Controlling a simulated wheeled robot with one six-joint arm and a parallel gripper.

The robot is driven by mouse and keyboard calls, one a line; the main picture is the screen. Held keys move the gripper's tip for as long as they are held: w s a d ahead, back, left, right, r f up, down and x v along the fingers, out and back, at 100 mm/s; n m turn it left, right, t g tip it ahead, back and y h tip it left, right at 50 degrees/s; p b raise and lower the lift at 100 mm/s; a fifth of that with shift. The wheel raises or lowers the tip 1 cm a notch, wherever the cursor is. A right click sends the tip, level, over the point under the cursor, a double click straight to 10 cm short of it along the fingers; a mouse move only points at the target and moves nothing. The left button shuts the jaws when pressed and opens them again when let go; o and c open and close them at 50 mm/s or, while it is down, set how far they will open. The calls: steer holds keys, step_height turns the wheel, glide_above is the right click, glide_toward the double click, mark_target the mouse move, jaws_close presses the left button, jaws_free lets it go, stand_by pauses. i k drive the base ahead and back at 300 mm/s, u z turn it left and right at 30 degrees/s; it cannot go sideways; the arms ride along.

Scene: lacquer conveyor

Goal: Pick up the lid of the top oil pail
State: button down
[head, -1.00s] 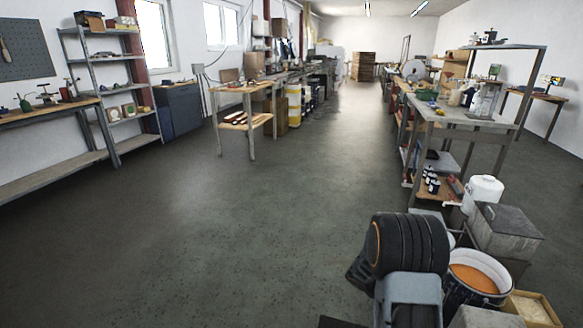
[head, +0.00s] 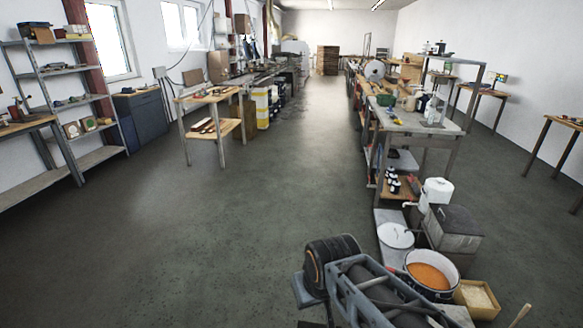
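Yellow-and-white pails (head: 262,108) stand stacked by the left-hand bench, far from me. They are too small in the head view to make out a lid or its rim. A white lidded round pail (head: 395,236) stands on the floor at the right, nearer to me. Beside it is an open pail (head: 431,272) with orange contents. My arm crosses the bottom of the view, beside and in front of these near pails. My gripper does not show, so its opening and anything in it are hidden.
A wooden table (head: 212,100) stands in front of the stacked pails. A long workbench (head: 410,120) runs along the right, with a white canister (head: 436,190), a grey box (head: 453,228) and a tray (head: 477,298) nearer to me. The floor (head: 270,200) between is clear.

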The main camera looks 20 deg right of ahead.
mark_target(392, 234)
steer(key=z, duration=0.85)
steer(key=i, duration=5.9)
steer(key=z, duration=2.75)
